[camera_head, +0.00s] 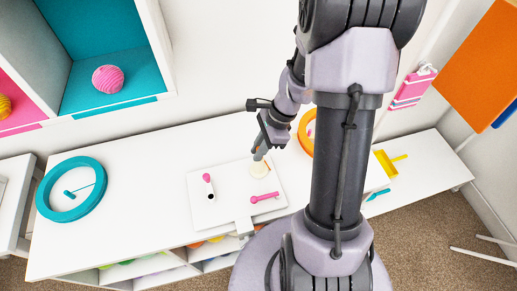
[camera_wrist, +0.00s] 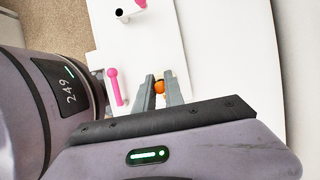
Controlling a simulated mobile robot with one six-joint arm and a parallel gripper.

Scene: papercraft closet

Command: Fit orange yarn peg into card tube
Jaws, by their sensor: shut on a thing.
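My gripper (camera_head: 260,155) is over the right part of a white tray (camera_head: 228,216). In the wrist view its two fingers (camera_wrist: 162,90) are shut on the orange yarn peg (camera_wrist: 159,87), whose round orange end shows between them. The rest of the peg is hidden. A white tube with a dark open end (camera_head: 211,197), apparently the card tube, is on the left part of the tray, apart from the gripper. Its dark opening (camera_wrist: 119,13) also shows at the top of the wrist view, with a pink piece close beside it.
A pink peg (camera_head: 265,197) lies on the tray, and a pale round thing (camera_head: 259,170) is just under my gripper. A teal ring (camera_head: 72,190) lies at the table's left. Yellow (camera_head: 386,164) and teal (camera_head: 378,193) pieces lie right.

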